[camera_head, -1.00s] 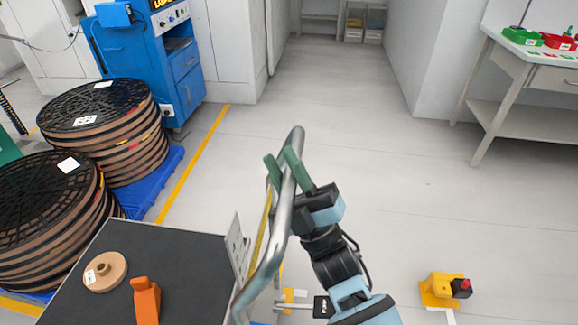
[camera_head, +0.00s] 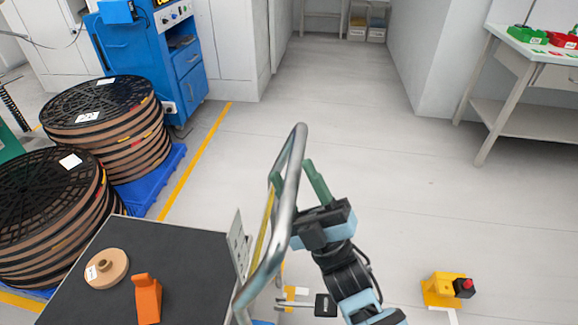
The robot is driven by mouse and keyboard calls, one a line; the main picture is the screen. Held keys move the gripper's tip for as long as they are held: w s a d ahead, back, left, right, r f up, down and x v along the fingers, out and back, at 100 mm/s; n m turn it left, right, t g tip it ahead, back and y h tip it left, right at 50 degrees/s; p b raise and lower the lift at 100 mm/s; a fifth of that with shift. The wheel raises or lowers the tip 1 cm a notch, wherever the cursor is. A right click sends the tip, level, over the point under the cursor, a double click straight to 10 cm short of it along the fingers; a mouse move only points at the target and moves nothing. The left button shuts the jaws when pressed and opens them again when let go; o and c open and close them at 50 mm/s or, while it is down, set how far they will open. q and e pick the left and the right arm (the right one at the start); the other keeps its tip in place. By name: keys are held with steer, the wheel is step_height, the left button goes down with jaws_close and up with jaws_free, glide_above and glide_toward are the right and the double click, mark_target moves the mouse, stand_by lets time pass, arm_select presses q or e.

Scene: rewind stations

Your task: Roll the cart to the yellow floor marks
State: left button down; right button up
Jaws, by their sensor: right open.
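The cart shows at the bottom, with a dark deck (camera_head: 195,265) and a tubular metal handle (camera_head: 290,205) along its right side. My right gripper (camera_head: 296,172) is open at the handle's upper part. Its green fingers stand on either side of the bar, one partly hidden behind it, with a gap on the right. My left gripper is out of view.
A wooden spool (camera_head: 107,267) and an orange object (camera_head: 147,299) are on the deck. Stacked reels (camera_head: 110,125) on a blue pallet (camera_head: 150,190) and a blue machine (camera_head: 150,60) stand left. The middle floor is clear.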

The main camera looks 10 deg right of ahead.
steer(key=shift+b+v, duration=0.35)
steer(key=shift+v, duration=1.95)
steer(key=shift+f, duration=0.1)
